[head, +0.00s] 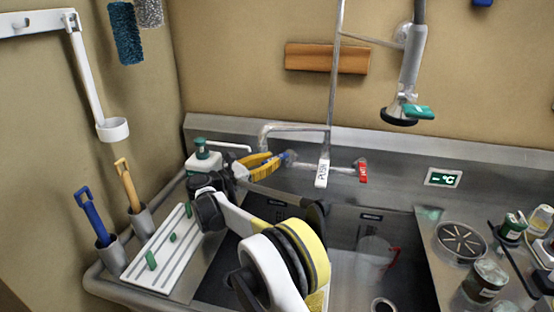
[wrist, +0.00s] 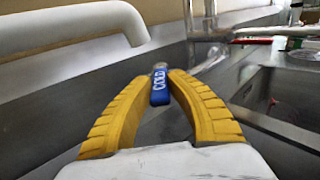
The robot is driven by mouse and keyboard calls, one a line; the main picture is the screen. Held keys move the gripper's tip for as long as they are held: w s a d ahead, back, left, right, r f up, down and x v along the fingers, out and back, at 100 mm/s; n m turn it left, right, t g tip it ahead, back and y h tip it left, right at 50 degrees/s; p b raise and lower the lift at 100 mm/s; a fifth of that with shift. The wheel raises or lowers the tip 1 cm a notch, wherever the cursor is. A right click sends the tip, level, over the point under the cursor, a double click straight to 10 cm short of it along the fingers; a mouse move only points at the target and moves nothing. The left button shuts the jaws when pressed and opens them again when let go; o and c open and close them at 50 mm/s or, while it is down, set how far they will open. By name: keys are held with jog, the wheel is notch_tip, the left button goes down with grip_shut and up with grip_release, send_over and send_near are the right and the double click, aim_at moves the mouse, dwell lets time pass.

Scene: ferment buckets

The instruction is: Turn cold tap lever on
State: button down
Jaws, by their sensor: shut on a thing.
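The cold tap lever (wrist: 159,88) is blue with the word COLD in white, and it sits between my fingertips in the wrist view. In the head view its blue end (head: 288,156) shows just past my gripper's yellow fingers. My gripper (head: 275,160) reaches over the back ledge of the sink from the left. In the wrist view my gripper (wrist: 163,74) is shut on the cold lever, with a yellow finger on each side. The red lever (head: 362,172) stands to the right on the same tap, beside a white lever with lettering (head: 322,173).
A green-capped bottle (head: 203,157) with a white spout stands left of my gripper; a white spout (wrist: 95,20) is close at upper left in the wrist view. A hanging spray head (head: 402,105) is to the right. The basin (head: 350,230) lies in front.

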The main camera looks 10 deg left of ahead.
jog(key=shift+d, duration=0.1)
jog(key=c, duration=1.3)
grip_release()
jog(key=shift+d, duration=0.1)
jog(key=shift+o, duration=0.2)
jog(key=v, duration=1.2)
